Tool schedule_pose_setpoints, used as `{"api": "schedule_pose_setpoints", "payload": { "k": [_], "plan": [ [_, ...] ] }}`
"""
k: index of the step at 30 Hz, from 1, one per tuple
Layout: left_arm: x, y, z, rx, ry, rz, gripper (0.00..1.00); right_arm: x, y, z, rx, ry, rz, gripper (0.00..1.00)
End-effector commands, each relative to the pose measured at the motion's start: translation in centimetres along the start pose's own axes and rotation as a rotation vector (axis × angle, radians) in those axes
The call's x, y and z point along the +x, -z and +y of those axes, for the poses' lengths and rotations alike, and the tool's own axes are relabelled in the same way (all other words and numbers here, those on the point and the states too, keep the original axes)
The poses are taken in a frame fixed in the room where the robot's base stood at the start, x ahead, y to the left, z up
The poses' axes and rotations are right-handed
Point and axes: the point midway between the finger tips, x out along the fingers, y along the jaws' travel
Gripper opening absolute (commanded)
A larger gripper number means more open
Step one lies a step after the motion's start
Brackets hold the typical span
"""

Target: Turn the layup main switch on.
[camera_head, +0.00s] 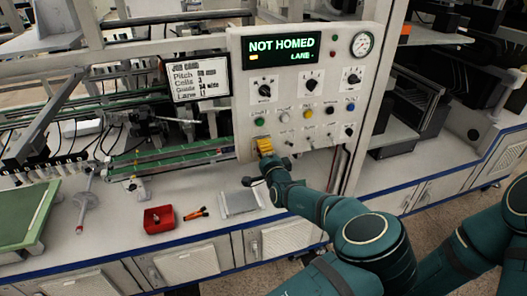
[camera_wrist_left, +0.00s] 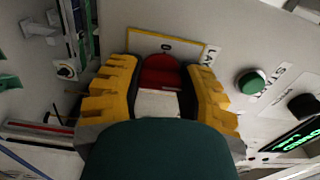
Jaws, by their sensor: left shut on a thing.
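The layup main switch (camera_wrist_left: 160,72) is a red handle on a yellow-edged plate, low at the left corner of the white control panel (camera_head: 243,95). In the wrist view its red part shows between the yellow fingers of my left gripper (camera_wrist_left: 158,95). In the head view the left gripper (camera_head: 264,147) is at the panel's lower left corner and hides the switch. The gripper is shut on the switch handle. The handle's exact angle is hard to tell. The panel display (camera_head: 281,50) reads "NOT HOMED". My right gripper is out of view.
Panel knobs (camera_head: 311,82) and coloured buttons sit above and right of the gripper; a green button (camera_wrist_left: 251,82) is close by. A red box (camera_head: 159,218), an orange-handled tool (camera_head: 196,214) and a grey plate (camera_head: 240,202) lie on the bench below. Rails stand left.

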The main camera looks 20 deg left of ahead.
Motion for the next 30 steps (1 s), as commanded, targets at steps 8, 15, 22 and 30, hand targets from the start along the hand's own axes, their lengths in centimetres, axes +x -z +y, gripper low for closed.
{"api": "schedule_pose_setpoints", "payload": {
  "k": [8,15,22,30],
  "plan": [
    [0.01,-0.05,0.01,0.063,-0.001,-0.001,0.02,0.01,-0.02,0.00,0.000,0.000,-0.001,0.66],
    [0.02,-0.06,-0.01,0.069,0.000,-0.001,0.02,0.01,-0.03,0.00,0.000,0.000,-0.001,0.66],
    [0.02,-0.06,-0.02,0.068,0.000,-0.001,0.54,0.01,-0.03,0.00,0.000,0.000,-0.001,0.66],
    [0.01,-0.03,-0.02,0.067,0.000,0.000,0.71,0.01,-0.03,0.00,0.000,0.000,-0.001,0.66]
  ]
}}
